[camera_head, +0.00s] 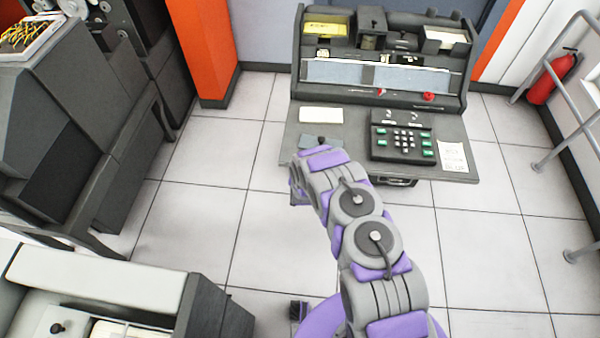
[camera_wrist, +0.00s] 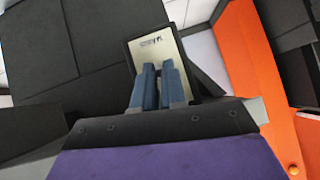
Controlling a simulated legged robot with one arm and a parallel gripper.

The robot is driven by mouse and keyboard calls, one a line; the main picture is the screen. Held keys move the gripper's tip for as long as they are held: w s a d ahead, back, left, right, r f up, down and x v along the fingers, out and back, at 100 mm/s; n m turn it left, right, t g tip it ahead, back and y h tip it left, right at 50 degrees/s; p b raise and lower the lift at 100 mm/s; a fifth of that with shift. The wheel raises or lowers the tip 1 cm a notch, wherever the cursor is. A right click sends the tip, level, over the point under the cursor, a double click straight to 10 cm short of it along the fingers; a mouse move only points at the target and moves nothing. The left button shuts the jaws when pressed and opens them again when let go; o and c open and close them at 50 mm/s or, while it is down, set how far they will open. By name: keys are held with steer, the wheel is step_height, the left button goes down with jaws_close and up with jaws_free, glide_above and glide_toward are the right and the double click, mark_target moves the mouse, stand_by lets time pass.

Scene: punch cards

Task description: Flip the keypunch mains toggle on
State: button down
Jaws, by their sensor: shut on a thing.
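The keypunch (camera_head: 462,128) is a dark grey desk machine at the top centre of the head view. In the wrist view, a small cream switch plate (camera_wrist: 160,53) with a dark frame and short dark lettering sits on a dark grey surface. My gripper (camera_wrist: 159,68) has its two blue fingers close together over this plate, shut on the mains toggle. The toggle is hidden between the fingers, so its position cannot be told. In the head view my grey and purple arm reaches to the desk's left front, and the gripper is hidden behind it.
The keypunch desk carries a green-keyed keypad (camera_head: 403,142), a blank card (camera_head: 321,115) and a paper note (camera_head: 453,157). A dark machine (camera_head: 60,130) stands left, an orange pillar (camera_head: 205,50) behind. A railing and red extinguisher (camera_head: 552,78) stand right. Tiled floor between is clear.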

steer(key=shift+w+r+g, duration=0.25)
steer(key=shift+r+g, duration=0.1)
steer(key=shift+g, duration=0.25)
steer(key=c, duration=1.2)
jaws_free()
steer(key=shift+f, duration=0.1)
steer(key=shift+s, duration=0.15)
steer(key=p+v, duration=0.3)
steer(key=v, duration=1.4)
